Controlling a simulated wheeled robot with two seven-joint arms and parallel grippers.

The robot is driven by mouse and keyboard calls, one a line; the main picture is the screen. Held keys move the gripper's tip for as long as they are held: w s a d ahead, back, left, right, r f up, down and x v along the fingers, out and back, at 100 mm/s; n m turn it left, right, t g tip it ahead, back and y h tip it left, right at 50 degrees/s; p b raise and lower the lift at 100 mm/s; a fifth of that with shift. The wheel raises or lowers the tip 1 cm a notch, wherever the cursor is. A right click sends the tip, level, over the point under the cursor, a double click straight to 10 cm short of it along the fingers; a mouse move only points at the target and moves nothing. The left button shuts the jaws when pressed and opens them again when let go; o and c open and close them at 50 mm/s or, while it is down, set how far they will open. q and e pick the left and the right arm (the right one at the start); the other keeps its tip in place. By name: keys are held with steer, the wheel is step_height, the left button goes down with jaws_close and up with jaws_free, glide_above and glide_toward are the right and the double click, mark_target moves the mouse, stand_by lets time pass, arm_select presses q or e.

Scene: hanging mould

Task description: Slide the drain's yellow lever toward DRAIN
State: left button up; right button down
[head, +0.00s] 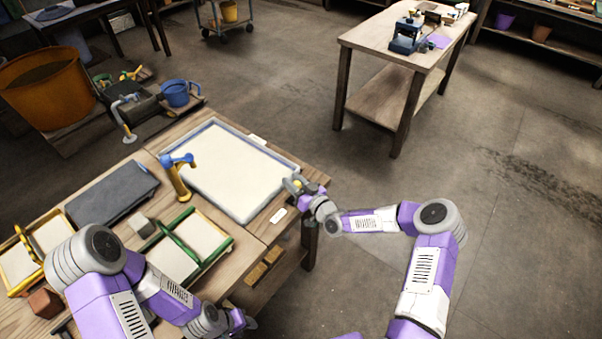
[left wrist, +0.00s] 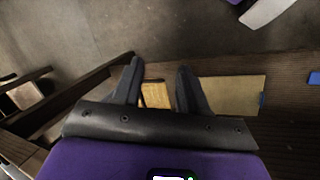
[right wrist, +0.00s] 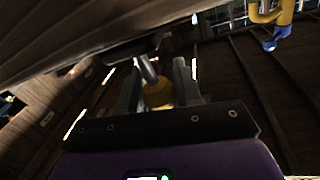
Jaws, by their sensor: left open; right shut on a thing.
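The drain's yellow lever knob (head: 298,184) is at the right corner of the white-filled vat (head: 295,163). My right gripper (head: 297,187) is at this knob. In the right wrist view, the yellow knob (right wrist: 158,95) sits between the two fingers of my right gripper (right wrist: 158,84), below a metal rod (right wrist: 146,70). The fingers are shut on it. White labels lie on the table by the vat's near side (head: 278,215) and far side (head: 257,140); their print is too small to read. My left gripper (head: 240,322) is open and empty at the table's front edge. It also shows in the left wrist view (left wrist: 158,82).
A blue and yellow tap (head: 178,175) stands at the vat's left edge. Wooden blocks (left wrist: 155,95) lie below the left gripper.

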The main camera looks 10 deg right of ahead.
steer(key=shift+s+a+r, duration=0.1)
steer(key=shift+s+a, duration=0.35)
steer(key=shift+a, duration=0.25)
steer(key=c, duration=0.8)
jaws_free()
steer(key=shift+s, duration=0.1)
steer(key=shift+d, duration=0.1)
steer(key=v, duration=0.7)
steer(key=shift+s+p, duration=0.25)
steer(key=shift+p, duration=0.15)
